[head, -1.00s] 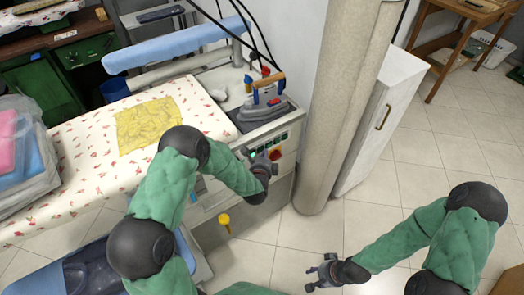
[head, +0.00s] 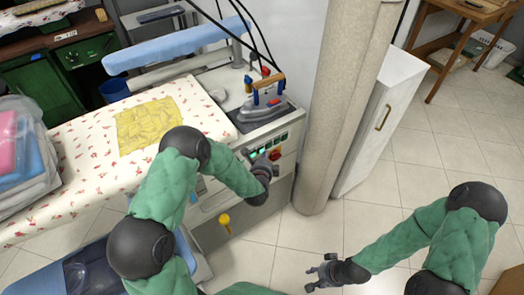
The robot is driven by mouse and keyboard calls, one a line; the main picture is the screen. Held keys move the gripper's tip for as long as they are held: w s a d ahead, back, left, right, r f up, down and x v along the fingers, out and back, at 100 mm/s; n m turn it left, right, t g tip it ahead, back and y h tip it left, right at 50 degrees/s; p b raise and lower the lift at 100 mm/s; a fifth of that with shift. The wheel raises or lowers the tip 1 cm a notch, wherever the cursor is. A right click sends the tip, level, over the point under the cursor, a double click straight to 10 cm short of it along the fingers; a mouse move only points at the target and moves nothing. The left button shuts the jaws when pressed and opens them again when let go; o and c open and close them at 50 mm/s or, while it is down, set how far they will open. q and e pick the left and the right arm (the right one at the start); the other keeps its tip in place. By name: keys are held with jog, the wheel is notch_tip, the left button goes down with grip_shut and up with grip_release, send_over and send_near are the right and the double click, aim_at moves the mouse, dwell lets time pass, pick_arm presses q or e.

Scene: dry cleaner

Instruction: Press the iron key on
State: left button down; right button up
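The control panel (head: 292,139) is on the front of the ironing station, below the iron (head: 266,108). It carries a row of small green keys (head: 254,155) and a red button (head: 275,155). I cannot tell which one is the iron key, as the labels are too small to read. My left gripper (head: 265,163) is just in front of the panel, close below the keys; whether it touches one is unclear. Its fingers are small and dark, so their opening cannot be made out. My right gripper (head: 313,277) is open and empty over the floor, away from the station.
A yellow knob (head: 224,219) is low on the station's front. A beige column (head: 335,110) and a white cabinet (head: 378,125) stand to the right.

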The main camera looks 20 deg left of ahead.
pick_arm(q)
jog(key=s+d+p, duration=0.1)
jog(key=s+d, duration=0.2)
jog(key=d, duration=0.1)
jog(key=shift+s+d, duration=0.4)
dwell(0.4)
dwell(2.1)
